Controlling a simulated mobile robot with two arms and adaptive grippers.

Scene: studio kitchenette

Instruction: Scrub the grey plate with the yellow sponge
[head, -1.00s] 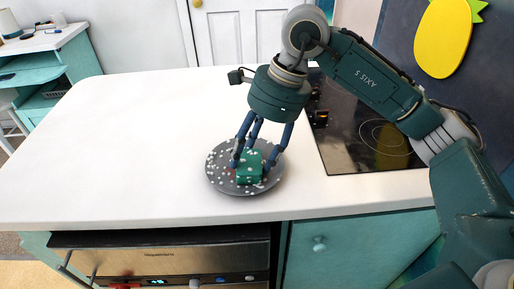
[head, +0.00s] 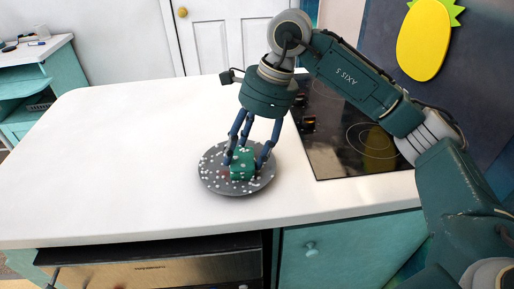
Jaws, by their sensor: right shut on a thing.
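The grey plate (head: 211,181) lies on the white counter near its front edge, with white bubbles or specks scattered over it. A green block that looks like a sponge (head: 242,165) sits on the plate, a little right of its middle; it looks green, not yellow. The fingers partly hide the sponge and plate. My left gripper is not in view.
A black cooktop (head: 345,140) is set into the counter right of the plate. The white counter (head: 120,150) is clear to the left and behind. An oven (head: 150,270) and a teal cabinet door (head: 345,250) are below the front edge.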

